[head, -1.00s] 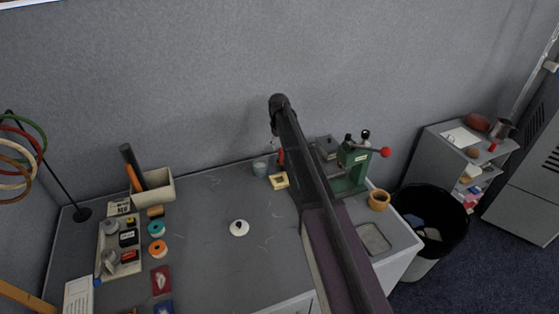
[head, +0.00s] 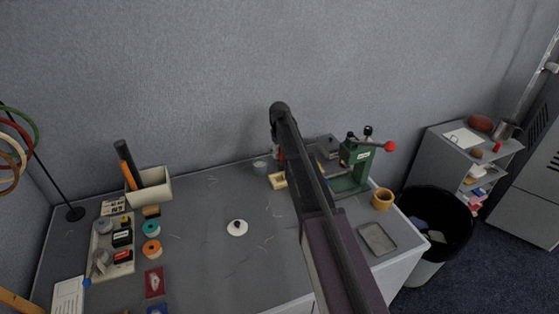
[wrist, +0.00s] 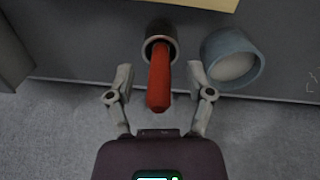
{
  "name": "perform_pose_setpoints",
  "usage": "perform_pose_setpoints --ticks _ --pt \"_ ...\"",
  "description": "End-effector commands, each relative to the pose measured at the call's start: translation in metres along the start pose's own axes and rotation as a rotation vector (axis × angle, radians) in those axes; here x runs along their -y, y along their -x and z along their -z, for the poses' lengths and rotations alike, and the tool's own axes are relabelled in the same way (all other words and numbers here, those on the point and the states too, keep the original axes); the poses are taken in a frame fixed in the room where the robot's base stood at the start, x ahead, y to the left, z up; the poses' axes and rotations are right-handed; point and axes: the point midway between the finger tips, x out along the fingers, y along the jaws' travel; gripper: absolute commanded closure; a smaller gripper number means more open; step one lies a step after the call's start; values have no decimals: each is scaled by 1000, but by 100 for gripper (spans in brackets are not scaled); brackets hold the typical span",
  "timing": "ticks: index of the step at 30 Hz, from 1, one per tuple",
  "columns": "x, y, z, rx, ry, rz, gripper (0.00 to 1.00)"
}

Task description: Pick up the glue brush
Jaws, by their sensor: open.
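The glue brush, seen as a red handle (wrist: 158,82), stands in a small dark round pot (wrist: 160,38) in the wrist view. Its lower end is hidden inside the pot. My gripper (wrist: 160,72) is open, with one finger on each side of the red handle and a gap on both sides. In the head view, the brush and its pot are mostly hidden behind my arm near the back wall, and my gripper is hard to make out.
A blue-grey cup (wrist: 232,58) stands close right of the pot. A yellowish block (head: 278,181) lies nearby. A green press (head: 355,165) with a red knob stands to the right. A white-rimmed disc (head: 237,228) sits mid-table, with free room around it.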

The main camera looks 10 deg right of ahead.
Motion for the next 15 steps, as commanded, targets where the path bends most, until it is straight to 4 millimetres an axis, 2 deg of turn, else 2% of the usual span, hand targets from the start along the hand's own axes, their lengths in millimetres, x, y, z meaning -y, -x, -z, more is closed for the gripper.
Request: perform_pose_setpoints --ticks 13,14,15 --pt "0 0 0 0 0 0 32" --pt "0 0 0 0 0 0 38" --pt "0 0 0 0 0 0 50"
